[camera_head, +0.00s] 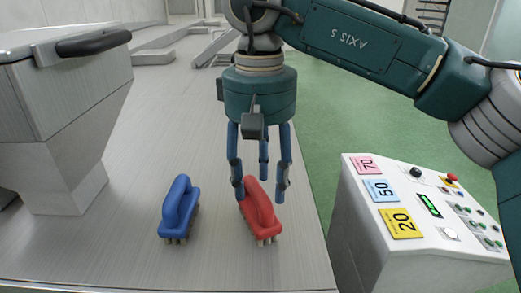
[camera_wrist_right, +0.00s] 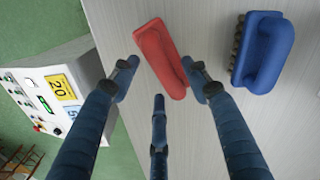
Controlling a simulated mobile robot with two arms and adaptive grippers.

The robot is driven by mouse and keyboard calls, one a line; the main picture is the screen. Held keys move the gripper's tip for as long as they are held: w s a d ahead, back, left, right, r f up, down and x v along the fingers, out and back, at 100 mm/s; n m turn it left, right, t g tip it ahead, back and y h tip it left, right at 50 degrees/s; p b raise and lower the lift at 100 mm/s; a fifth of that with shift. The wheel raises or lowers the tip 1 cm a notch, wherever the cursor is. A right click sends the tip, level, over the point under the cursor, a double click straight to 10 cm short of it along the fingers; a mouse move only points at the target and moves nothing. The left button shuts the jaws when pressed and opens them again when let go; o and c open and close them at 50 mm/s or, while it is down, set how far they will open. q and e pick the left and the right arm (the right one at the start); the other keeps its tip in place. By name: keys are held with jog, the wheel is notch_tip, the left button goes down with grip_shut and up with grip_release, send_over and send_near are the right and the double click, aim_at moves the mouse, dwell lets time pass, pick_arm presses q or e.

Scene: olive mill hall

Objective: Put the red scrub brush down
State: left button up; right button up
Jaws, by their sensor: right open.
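The red scrub brush (camera_head: 259,215) stands on the grey metal surface, bristles down and handle up, close to the right edge. My right gripper (camera_head: 260,192) hangs over it from above with its fingers spread and open. In the right wrist view the red brush (camera_wrist_right: 160,62) lies between and beyond the fingertips of the right gripper (camera_wrist_right: 162,90); I cannot tell whether a finger touches it. The fingers partly cover the brush in the head view. My left gripper is in neither view.
A blue scrub brush (camera_head: 179,209) stands to the left of the red one on the metal surface (camera_head: 110,255). A grey bin-like housing (camera_head: 62,110) stands at the left. A control panel (camera_head: 420,215) with buttons stands right of the surface's edge. Clear surface lies in front.

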notch_tip(320, 180, up, 10)
jog(key=shift+p, duration=0.3)
jog(key=shift+a, duration=0.1)
